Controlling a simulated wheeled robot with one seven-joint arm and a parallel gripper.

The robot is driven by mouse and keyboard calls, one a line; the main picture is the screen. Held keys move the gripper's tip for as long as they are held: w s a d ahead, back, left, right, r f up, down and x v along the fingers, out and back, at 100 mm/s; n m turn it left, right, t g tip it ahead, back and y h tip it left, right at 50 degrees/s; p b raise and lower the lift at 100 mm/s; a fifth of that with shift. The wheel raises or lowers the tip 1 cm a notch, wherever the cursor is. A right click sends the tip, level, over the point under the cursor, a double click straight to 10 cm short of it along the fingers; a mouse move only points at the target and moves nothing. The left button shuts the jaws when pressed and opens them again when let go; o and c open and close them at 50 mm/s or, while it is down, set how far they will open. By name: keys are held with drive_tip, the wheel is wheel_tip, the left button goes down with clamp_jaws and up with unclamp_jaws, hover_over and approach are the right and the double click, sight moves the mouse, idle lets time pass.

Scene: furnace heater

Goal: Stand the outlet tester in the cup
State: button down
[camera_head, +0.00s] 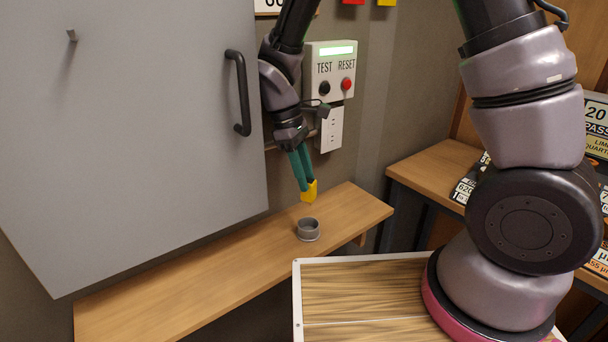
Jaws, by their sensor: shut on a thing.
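My gripper (306,185) has teal fingers that point down and are shut on a small yellow outlet tester (310,191). The tester hangs at the fingertips, above the wooden shelf. The cup (308,230) is small, round and grey and stands on the shelf just below the tester. A gap shows between the tester and the cup rim. The upper part of the tester is hidden between the fingers.
The wooden shelf (190,272) runs under a large grey cabinet door (140,120) with a black handle (240,92). A TEST/RESET panel (331,70) and a white outlet (331,130) are on the wall behind my gripper. A wooden table (436,168) stands at right.

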drive_tip(key=shift+f, duration=2.4)
drive_tip(key=shift+f, duration=1.95)
idle(1.3)
drive_tip(key=c, duration=0.5)
unclamp_jaws()
drive_tip(key=shift+r, duration=0.1)
wheel_tip(320, 180, up, 10)
drive_tip(key=shift+f, duration=0.1)
drive_tip(key=shift+d, duration=0.1)
